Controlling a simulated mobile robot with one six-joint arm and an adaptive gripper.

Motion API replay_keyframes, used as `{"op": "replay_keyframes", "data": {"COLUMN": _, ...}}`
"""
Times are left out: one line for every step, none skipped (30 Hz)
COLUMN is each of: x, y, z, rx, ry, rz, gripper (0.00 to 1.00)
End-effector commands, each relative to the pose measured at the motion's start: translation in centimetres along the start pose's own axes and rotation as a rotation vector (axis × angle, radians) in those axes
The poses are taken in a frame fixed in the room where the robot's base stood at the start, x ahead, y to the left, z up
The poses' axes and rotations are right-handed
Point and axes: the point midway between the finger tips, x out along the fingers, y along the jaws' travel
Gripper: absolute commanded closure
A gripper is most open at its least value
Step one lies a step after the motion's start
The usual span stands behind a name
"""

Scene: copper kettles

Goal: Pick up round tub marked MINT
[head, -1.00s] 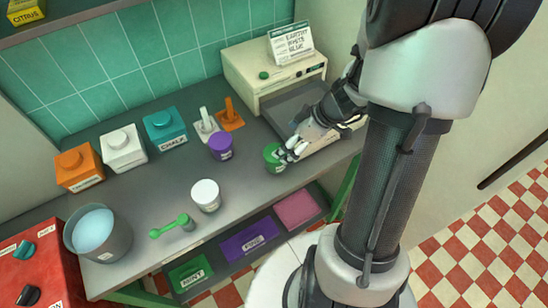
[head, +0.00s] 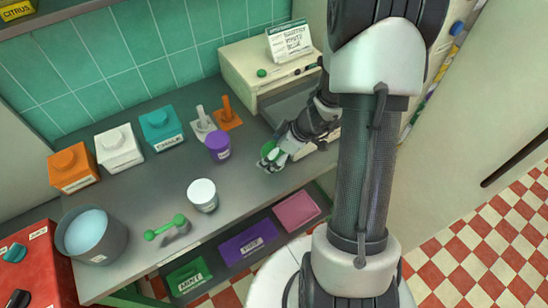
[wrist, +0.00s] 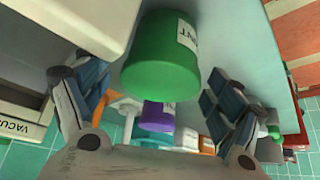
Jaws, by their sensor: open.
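The round green tub (wrist: 162,62) stands on the grey counter and fills the upper middle of the wrist view. Its white label shows the letters "NT" at the right side, the rest turned out of sight. In the head view the tub (head: 267,149) is mostly hidden behind my gripper (head: 272,160). In the wrist view my gripper (wrist: 150,105) is open, with one finger to the left of the tub and one to the right. The fingers look apart from the tub, with nothing held.
A beige machine (head: 262,66) stands close behind the gripper. A purple tub (head: 218,146) and a white tub (head: 202,195) stand to the left. Orange, white and teal canisters line the wall. A grey bucket (head: 80,250) is at the front left.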

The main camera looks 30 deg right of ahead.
Motion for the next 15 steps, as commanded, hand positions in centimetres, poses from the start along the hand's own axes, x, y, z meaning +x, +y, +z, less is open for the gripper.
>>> {"op": "replay_keyframes", "data": {"x": -0.03, "y": 0.0, "z": -0.01, "rx": 0.0, "ry": 0.0, "rz": 0.0, "gripper": 0.15}}
{"op": "replay_keyframes", "data": {"x": -0.03, "y": 0.0, "z": -0.01, "rx": 0.0, "ry": 0.0, "rz": 0.0, "gripper": 0.17}}
{"op": "replay_keyframes", "data": {"x": -0.04, "y": 0.0, "z": -0.01, "rx": 0.0, "ry": 0.0, "rz": 0.0, "gripper": 0.19}}
{"op": "replay_keyframes", "data": {"x": -0.04, "y": -0.01, "z": -0.01, "rx": 0.0, "ry": 0.0, "rz": 0.0, "gripper": 0.21}}
{"op": "replay_keyframes", "data": {"x": -0.04, "y": -0.01, "z": -0.01, "rx": 0.0, "ry": 0.0, "rz": 0.0, "gripper": 0.23}}
{"op": "replay_keyframes", "data": {"x": -0.04, "y": -0.01, "z": -0.01, "rx": 0.0, "ry": 0.0, "rz": 0.0, "gripper": 0.26}}
{"op": "replay_keyframes", "data": {"x": -0.04, "y": -0.01, "z": -0.01, "rx": 0.0, "ry": 0.0, "rz": 0.0, "gripper": 0.28}}
{"op": "replay_keyframes", "data": {"x": -0.04, "y": -0.01, "z": -0.01, "rx": 0.0, "ry": 0.0, "rz": 0.0, "gripper": 0.3}}
{"op": "replay_keyframes", "data": {"x": -0.05, "y": -0.01, "z": -0.01, "rx": 0.0, "ry": 0.0, "rz": 0.0, "gripper": 0.33}}
{"op": "replay_keyframes", "data": {"x": -0.05, "y": -0.02, "z": -0.01, "rx": 0.0, "ry": 0.0, "rz": 0.0, "gripper": 0.35}}
{"op": "replay_keyframes", "data": {"x": -0.05, "y": -0.02, "z": -0.01, "rx": 0.0, "ry": 0.0, "rz": 0.0, "gripper": 0.37}}
{"op": "replay_keyframes", "data": {"x": -0.05, "y": -0.02, "z": -0.01, "rx": 0.0, "ry": 0.0, "rz": 0.0, "gripper": 0.39}}
{"op": "replay_keyframes", "data": {"x": -0.05, "y": -0.02, "z": -0.01, "rx": 0.0, "ry": 0.0, "rz": 0.0, "gripper": 0.41}}
{"op": "replay_keyframes", "data": {"x": -0.05, "y": -0.02, "z": -0.01, "rx": 0.0, "ry": 0.0, "rz": 0.0, "gripper": 0.43}}
{"op": "replay_keyframes", "data": {"x": -0.05, "y": -0.02, "z": -0.01, "rx": 0.0, "ry": 0.0, "rz": 0.0, "gripper": 0.46}}
